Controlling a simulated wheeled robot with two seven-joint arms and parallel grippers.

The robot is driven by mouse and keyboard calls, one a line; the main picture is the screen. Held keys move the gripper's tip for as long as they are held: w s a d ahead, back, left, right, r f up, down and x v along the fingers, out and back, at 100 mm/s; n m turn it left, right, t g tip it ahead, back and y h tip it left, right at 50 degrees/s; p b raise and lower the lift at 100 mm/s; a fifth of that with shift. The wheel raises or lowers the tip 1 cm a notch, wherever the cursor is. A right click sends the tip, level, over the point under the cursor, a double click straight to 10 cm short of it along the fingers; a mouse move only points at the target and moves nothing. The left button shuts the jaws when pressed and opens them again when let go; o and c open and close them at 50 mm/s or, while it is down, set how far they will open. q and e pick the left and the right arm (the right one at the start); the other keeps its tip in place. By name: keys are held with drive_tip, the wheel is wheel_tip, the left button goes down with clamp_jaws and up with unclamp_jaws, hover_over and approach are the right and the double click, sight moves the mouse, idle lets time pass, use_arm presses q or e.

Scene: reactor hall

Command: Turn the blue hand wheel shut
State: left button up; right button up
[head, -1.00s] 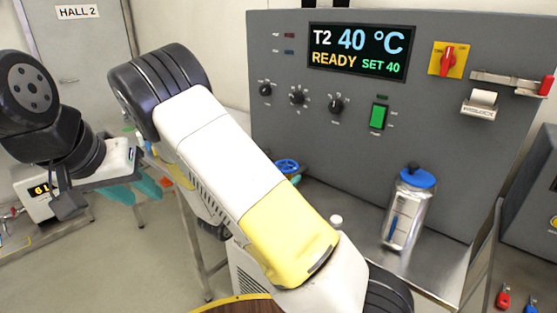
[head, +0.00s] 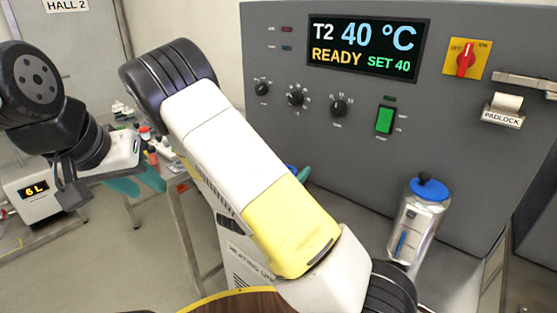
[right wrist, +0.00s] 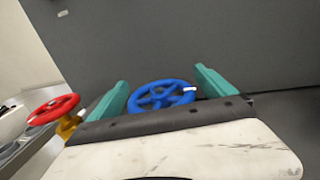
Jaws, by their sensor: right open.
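The blue hand wheel (right wrist: 161,95) lies ahead of my right gripper (right wrist: 160,76) in the right wrist view. The gripper's teal fingers are spread, one to each side of the wheel. I cannot tell whether either touches its rim. A small pale mark shows on the wheel's right rim. In the head view only a sliver of the wheel (head: 291,168) shows, next to one teal fingertip; my right arm hides the rest. My left gripper (head: 138,184) is at the left, away from the wheel, its teal fingers apart and empty.
A red hand wheel (right wrist: 53,108) on a yellow fitting stands left of the blue one. The grey control panel (head: 340,150) rises behind, its display (head: 367,47) reading 40 °C and READY. A silver canister with a blue cap (head: 427,188) stands to the right.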

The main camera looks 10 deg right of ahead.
drive_tip(key=c, duration=1.4)
drive_tip(key=shift+o, duration=0.2)
drive_tip(key=shift+m+g+h, duration=0.5)
drive_tip(key=shift+g+h, duration=0.1)
drive_tip(key=m+g+h, duration=0.1)
drive_tip(key=m+g, duration=0.1)
drive_tip(key=m+g+h, duration=0.1)
drive_tip(key=shift+s+d+g+h, duration=0.2)
drive_tip(key=shift+d+g+h, duration=0.1)
drive_tip(key=shift+g, duration=0.1)
drive_tip(key=m+g, duration=0.1)
drive_tip(key=m+g+h, duration=0.1)
drive_tip(key=g, duration=0.1)
drive_tip(key=m+g+h, duration=0.1)
drive_tip(key=g, duration=0.1)
drive_tip(key=shift+s+d+m, duration=0.1)
drive_tip(key=shift+s+m, duration=0.25)
drive_tip(key=shift+m, duration=0.05)
drive_tip(key=m+g, duration=0.1)
drive_tip(key=g, duration=0.1)
drive_tip(key=m+g, duration=0.2)
drive_tip(key=g, duration=0.1)
drive_tip(key=shift+s+g, duration=0.3)
drive_tip(key=shift+s, duration=0.1)
drive_tip(key=shift+s+m+g+y, duration=0.15)
drive_tip(key=shift+m+g+y, duration=0.15)
drive_tip(key=shift+m+g, duration=0.7)
drive_tip(key=shift+s+m+g+y, duration=0.25)
drive_tip(key=shift+m+g, duration=0.35)
drive_tip(key=shift+g, duration=1)
